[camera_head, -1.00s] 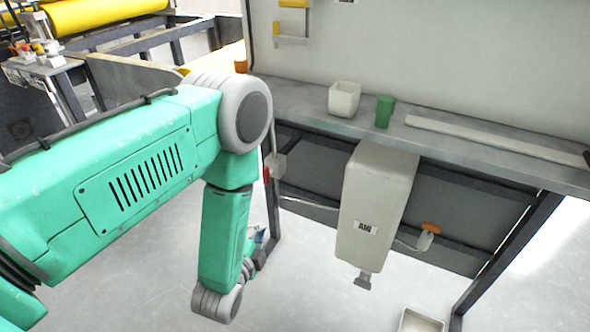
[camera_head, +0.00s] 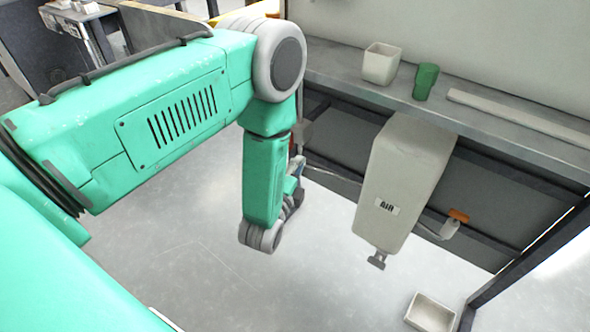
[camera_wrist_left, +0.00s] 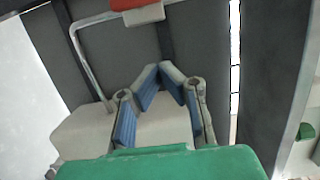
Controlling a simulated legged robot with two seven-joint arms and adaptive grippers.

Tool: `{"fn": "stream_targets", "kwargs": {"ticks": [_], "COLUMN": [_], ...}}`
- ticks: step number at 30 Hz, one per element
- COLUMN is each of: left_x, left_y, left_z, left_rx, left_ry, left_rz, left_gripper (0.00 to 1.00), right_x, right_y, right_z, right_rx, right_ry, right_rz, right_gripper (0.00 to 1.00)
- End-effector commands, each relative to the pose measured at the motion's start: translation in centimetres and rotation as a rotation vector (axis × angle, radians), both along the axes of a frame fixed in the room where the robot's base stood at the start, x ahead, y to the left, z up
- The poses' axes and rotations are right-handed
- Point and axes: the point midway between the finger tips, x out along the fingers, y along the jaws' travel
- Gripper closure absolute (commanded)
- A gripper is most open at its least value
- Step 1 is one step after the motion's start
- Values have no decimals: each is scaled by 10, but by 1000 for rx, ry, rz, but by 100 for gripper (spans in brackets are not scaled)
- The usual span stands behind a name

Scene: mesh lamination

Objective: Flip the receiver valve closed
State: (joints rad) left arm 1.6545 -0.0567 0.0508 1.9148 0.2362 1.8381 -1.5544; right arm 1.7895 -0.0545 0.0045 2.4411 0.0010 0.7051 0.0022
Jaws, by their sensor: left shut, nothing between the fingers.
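The receiver valve (camera_head: 458,215) has an orange handle on a pale fitting, at the right of the white AIR tank (camera_head: 405,180) under the bench. In the left wrist view, the valve's red-orange handle (camera_wrist_left: 128,4) is at the top edge, partly cut off, above a pale body on a bent pipe. My left gripper (camera_head: 298,185) is left of the tank in the head view, mostly hidden behind my forearm. In the left wrist view its blue-padded fingers (camera_wrist_left: 161,68) are shut with nothing between them, apart from the valve. My right gripper is not in view.
The grey bench (camera_head: 330,68) carries a white square pot (camera_head: 381,64), a green cup (camera_head: 425,82) and a long pale strip (camera_head: 520,116). A white bin (camera_head: 431,313) stands on the floor below the tank. Dark bench legs and rails frame the space. The floor at left is clear.

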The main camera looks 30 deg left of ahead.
Motion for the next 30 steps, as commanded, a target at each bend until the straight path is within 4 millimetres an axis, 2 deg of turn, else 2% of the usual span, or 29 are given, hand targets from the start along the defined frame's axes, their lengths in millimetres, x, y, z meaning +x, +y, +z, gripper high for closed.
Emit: {"fn": "stream_targets", "kwargs": {"ticks": [3, 8, 10, 15, 30], "left_x": [27, 59, 57, 58, 58], "left_y": [6, 10, 25, 43, 49], "left_z": [-1, -1, -2, 0, 0], "left_rx": [-1, 0, 1, 1, -1], "left_ry": [-5, -5, 0, 0, 1], "left_rz": [3, 2, 4, 1, -1], "left_gripper": [100, 100, 100, 100, 100], "right_x": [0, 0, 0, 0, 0], "right_y": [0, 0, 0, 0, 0], "right_z": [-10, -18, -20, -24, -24], "right_rx": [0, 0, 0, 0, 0], "right_ry": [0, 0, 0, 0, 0], "right_rz": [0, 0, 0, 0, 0], "right_gripper": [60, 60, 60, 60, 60]}}
